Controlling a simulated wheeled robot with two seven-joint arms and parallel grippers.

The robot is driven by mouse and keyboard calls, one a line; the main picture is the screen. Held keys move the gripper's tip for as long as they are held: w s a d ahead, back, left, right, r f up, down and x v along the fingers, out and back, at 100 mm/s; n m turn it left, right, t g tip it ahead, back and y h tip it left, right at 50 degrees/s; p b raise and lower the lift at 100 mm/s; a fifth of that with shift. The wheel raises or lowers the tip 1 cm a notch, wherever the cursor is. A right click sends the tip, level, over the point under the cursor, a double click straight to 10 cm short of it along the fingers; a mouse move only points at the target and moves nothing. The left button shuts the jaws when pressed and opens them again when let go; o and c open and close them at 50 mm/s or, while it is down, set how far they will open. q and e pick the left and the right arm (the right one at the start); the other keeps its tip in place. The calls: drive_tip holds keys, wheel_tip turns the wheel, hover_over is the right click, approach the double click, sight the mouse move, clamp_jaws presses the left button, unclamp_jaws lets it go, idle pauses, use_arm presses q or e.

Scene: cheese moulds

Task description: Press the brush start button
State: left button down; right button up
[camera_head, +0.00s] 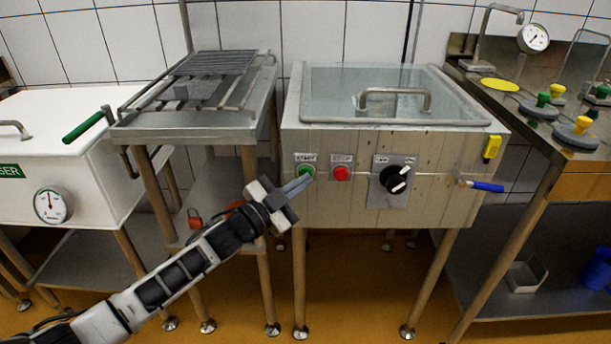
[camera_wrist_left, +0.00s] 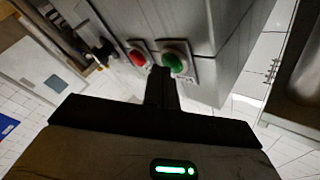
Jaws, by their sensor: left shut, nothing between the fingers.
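The green start button (camera_head: 306,172) sits on a small labelled plate at the left of the front panel of a steel washing unit (camera_head: 440,150). It also shows in the left wrist view (camera_wrist_left: 174,63). The red stop button (camera_head: 341,173) is just right of it, and in the left wrist view (camera_wrist_left: 138,58) it lies left of the green one. My left gripper (camera_head: 298,186) is shut and empty. Its fingertips point at the green button from below and left, very close to it; I cannot tell whether they touch. My right gripper is not in view.
A black rotary knob (camera_head: 397,179) sits right of the buttons. A glass lid with a handle (camera_head: 395,98) covers the unit. A rack table (camera_head: 190,122) stands to the left, and a steel bench (camera_head: 560,142) with gauges and weights stands to the right.

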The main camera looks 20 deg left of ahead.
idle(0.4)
use_arm(q)
drive_tip(key=shift+s+d+p, duration=0.2)
drive_tip(key=shift+s+p, duration=0.35)
drive_tip(key=shift+s, duration=0.25)
drive_tip(key=s+p, duration=0.1)
drive_tip(key=s, duration=0.1)
drive_tip(key=s+d+p, duration=0.1)
drive_tip(key=s, duration=0.1)
drive_tip(key=shift+s+d+p, duration=0.2)
drive_tip(key=shift+s+p, duration=0.1)
drive_tip(key=shift+s, duration=0.1)
idle(0.4)
